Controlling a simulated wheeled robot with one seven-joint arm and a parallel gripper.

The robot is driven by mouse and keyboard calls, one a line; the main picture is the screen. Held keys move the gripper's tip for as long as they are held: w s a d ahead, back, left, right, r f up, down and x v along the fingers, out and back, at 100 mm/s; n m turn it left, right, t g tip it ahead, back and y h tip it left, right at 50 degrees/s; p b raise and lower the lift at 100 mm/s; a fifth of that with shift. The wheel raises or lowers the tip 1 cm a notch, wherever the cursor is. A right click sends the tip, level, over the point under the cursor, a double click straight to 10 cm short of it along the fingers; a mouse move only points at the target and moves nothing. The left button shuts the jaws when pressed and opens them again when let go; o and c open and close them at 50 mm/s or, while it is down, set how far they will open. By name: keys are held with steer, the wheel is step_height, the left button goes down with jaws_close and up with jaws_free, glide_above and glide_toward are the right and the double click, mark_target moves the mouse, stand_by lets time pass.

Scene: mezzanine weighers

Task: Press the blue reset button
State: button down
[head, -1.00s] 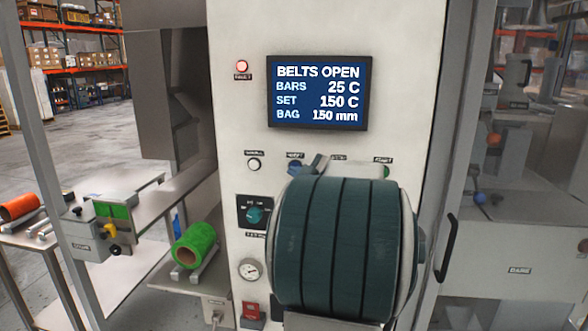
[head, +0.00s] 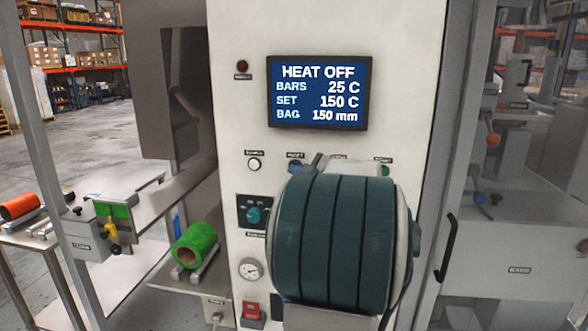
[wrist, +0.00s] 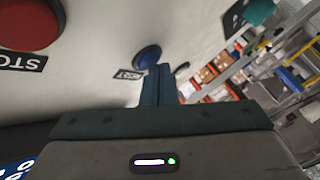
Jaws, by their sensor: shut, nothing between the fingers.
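My gripper (wrist: 158,84) is shut and empty. Its fingertips appear right at the button's lower edge in the wrist view; I cannot tell whether they touch it. The display (head: 319,92) reads HEAT OFF, BARS 25 C, SET 150 C, BAG 150 mm.
A white button (head: 254,165) is left of the blue one, and a green one (head: 385,171) is right. A teal knob (head: 254,215) and a gauge (head: 250,269) are lower. A large red STOP button (wrist: 30,22) is close in the wrist view. An unlit lamp (head: 242,67) is above.

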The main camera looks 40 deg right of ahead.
steer(key=shift+s+a+f, duration=0.1)
steer(key=shift+s+a, duration=0.4)
steer(key=shift+a, duration=0.1)
steer(key=s+a, duration=0.3)
steer(key=shift+s+a+b, duration=0.15)
steer(key=shift+a+b, duration=0.25)
stand_by(0.9)
